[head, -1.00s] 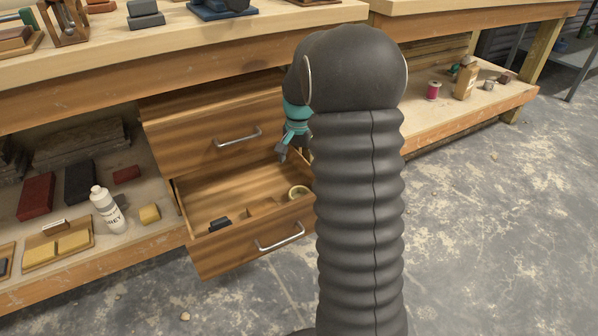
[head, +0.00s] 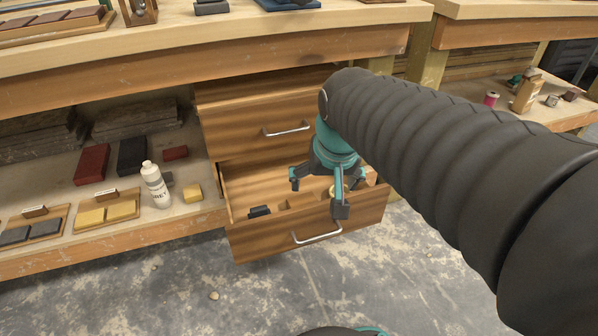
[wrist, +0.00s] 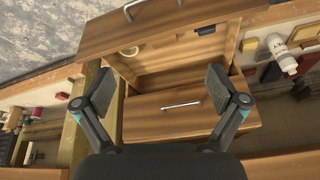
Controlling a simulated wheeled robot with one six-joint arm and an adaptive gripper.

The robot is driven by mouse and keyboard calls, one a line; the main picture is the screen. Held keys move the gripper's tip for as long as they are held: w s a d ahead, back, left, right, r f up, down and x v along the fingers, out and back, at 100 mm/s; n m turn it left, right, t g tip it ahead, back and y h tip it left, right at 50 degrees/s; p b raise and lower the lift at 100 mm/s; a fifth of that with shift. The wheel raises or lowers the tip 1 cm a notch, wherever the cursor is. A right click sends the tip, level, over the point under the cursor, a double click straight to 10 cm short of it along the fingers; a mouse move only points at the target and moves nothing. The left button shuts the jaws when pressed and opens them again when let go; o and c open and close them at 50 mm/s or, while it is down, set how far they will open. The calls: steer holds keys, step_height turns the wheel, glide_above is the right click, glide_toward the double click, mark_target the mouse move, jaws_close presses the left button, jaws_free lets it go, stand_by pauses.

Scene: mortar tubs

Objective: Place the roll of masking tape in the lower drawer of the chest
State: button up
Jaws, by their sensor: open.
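The roll of masking tape (wrist: 130,51), a pale cream ring, lies inside the open lower drawer (head: 275,236), near one end. In the head view only a small part of the roll (head: 332,190) shows behind my gripper's fingers. My gripper (head: 322,194) is open and empty, with its fingers spread over the drawer's opening. In the wrist view my gripper (wrist: 160,90) has its two fingers apart with nothing between them, and the roll is beyond them. The upper drawer (head: 260,125) of the chest is shut.
A small dark block (head: 259,211) lies in the lower drawer, with low wooden dividers beside it. The workbench top (head: 200,45) is above. The floor in front is clear.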

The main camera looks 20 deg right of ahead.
steer(key=s+a+f+n+t, duration=0.1)
steer(key=s+a+n, duration=0.1)
steer(key=s, duration=0.5)
steer(key=shift+s+a+n, duration=0.35)
steer(key=shift+s+n, duration=0.05)
